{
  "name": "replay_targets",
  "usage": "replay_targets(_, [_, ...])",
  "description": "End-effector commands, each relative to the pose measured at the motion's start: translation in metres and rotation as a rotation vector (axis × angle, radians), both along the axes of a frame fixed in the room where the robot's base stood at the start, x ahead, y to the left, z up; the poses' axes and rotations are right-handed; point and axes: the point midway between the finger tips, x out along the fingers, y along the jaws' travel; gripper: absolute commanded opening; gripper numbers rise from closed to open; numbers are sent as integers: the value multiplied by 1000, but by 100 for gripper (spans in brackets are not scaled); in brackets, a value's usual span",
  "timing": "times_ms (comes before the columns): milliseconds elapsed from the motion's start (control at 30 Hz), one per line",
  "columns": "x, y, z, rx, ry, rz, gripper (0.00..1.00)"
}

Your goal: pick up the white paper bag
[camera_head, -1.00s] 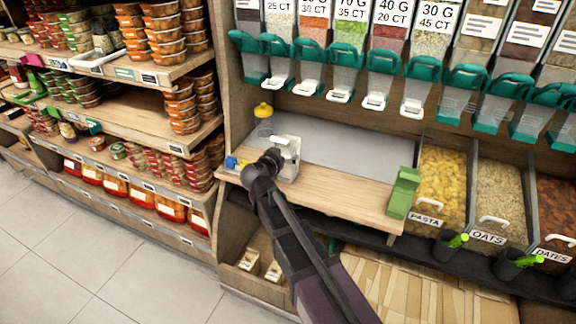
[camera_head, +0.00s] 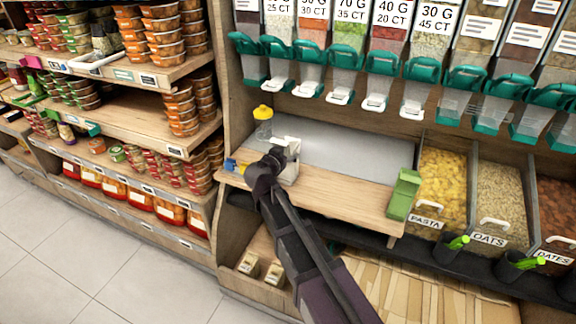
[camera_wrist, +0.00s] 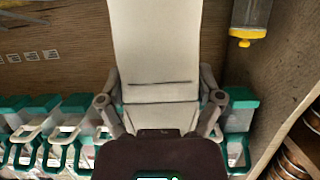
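The white paper bag (camera_head: 290,171) stands upright on the wooden counter near its left end in the head view, partly hidden by my arm. Whether its base touches the counter is hard to tell. In the wrist view the bag (camera_wrist: 157,45) fills the space between my fingers and runs out of the top of the picture. My gripper (camera_wrist: 160,85) has a finger along each side of the bag, and both appear to press on its edges. In the head view my gripper (camera_head: 276,160) is at the bag's upper part.
A yellow-lidded clear jar (camera_head: 263,122) stands behind the bag, and a blue and yellow item (camera_head: 233,165) is to its left. A green holder (camera_head: 403,195) stands at the counter's right end. Teal dispensers (camera_head: 335,68) hang above. The counter middle (camera_head: 340,185) is clear.

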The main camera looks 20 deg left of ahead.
Motion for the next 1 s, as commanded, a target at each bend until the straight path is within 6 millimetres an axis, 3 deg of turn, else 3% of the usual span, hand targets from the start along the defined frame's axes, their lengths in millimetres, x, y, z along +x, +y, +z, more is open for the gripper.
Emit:
replay_targets(567, [0,0,6,0,0,0,61])
replay_targets(1000, [0,0,40,0,0,0,61])
